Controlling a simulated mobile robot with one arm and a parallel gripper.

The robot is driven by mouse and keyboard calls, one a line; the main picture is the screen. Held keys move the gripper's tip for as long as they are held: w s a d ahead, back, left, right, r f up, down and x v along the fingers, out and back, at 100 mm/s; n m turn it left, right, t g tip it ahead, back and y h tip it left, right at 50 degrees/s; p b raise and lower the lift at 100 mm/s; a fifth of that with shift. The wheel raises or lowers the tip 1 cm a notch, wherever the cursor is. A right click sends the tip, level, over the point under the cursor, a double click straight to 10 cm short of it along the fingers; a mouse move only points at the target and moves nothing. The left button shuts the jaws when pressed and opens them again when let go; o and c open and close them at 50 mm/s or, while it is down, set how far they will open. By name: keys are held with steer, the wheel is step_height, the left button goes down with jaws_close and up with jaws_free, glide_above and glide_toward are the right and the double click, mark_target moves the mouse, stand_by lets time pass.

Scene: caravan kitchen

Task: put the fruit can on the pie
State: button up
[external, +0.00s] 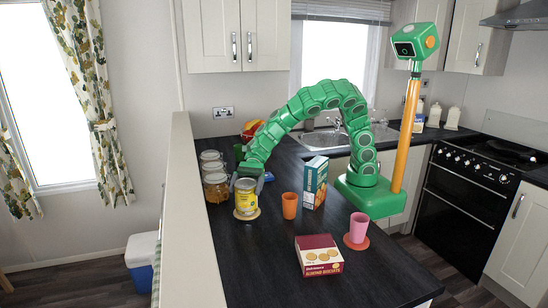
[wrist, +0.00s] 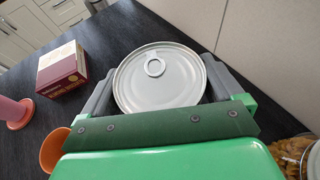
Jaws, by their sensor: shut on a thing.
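The fruit can (external: 245,200) is yellow and upright, with a silver lid and ring pull in the wrist view (wrist: 160,82). My gripper (external: 247,179) comes down over it from above, with a grey finger on either side of the can. It is shut on the can. A flat, round tan thing (external: 247,215), which looks like the pie, shows under the can's base on the dark counter. The can looks to be on or just above it; I cannot tell if they touch. The wrist view does not show the pie.
Glass jars (external: 215,182) stand close on the left by the wall. An orange cup (external: 289,205), a carton (external: 314,183), a biscuit box (external: 319,256) and a pink cup (external: 358,228) on a red disc stand to the right.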

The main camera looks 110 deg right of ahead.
steer(key=o, duration=1.2)
steer(key=shift+f, duration=0.1)
steer(key=shift+o, duration=0.2)
steer(key=shift+s+d+r, duration=0.1)
steer(key=shift+d+r, duration=0.05)
steer(key=shift+r, duration=0.05)
steer(key=v, duration=1.1)
steer(key=shift+d, duration=0.3)
steer(key=shift+s+r, duration=0.1)
steer(key=shift+s, duration=0.05)
